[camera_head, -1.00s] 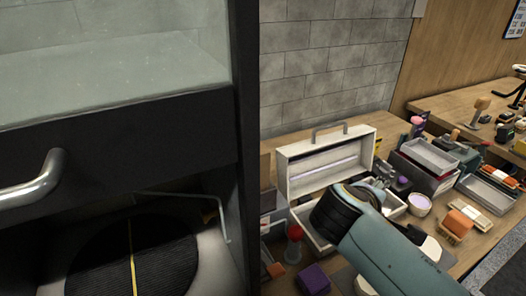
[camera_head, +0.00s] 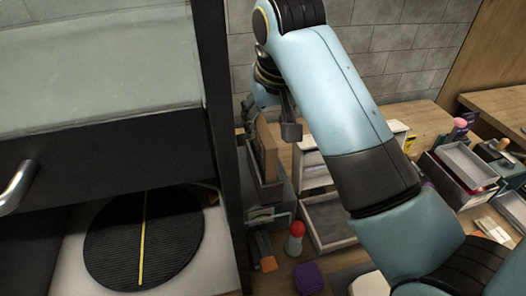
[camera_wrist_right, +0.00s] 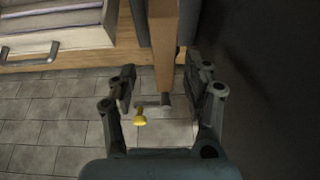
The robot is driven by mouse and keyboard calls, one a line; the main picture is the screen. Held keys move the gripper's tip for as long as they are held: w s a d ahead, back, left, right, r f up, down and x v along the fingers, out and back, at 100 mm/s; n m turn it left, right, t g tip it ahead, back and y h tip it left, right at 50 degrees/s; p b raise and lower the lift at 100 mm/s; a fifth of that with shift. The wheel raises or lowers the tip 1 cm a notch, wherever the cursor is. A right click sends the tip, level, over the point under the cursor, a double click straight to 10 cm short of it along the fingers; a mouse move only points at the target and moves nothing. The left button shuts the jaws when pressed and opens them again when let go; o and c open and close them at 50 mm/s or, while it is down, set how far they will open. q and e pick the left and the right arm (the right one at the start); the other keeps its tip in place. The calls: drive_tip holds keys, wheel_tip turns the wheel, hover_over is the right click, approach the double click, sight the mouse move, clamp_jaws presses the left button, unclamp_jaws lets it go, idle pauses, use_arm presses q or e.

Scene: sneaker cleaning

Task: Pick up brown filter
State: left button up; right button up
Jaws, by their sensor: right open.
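A brown filter (camera_head: 266,150), a flat upright panel, stands in a grey holder (camera_head: 267,193) beside the dark cabinet post. In the right wrist view the filter (camera_wrist_right: 164,45) shows edge-on as a narrow brown strip. My right gripper (camera_head: 270,112) is at the top of the filter, with its fingers pointing down. In the right wrist view my right gripper (camera_wrist_right: 162,78) is open, one finger on each side of the strip, with gaps visible. The lower part of the filter is hidden in the holder. My left gripper is not in view.
A dark cabinet post (camera_head: 222,150) stands close left of the filter. A white open box (camera_head: 325,215), a red-topped bottle (camera_head: 297,232) and a purple block (camera_head: 308,277) are on the right. A yellow knob (camera_wrist_right: 140,117) shows below the fingers in the right wrist view.

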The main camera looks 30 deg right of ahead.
sight(264, 129)
drive_tip(key=x, duration=0.4)
drive_tip(key=shift+a+p, duration=0.2)
drive_tip(key=shift+p, duration=0.2)
drive_tip(key=shift+f, duration=0.25)
drive_tip(key=shift+c, duration=0.4)
clamp_jaws()
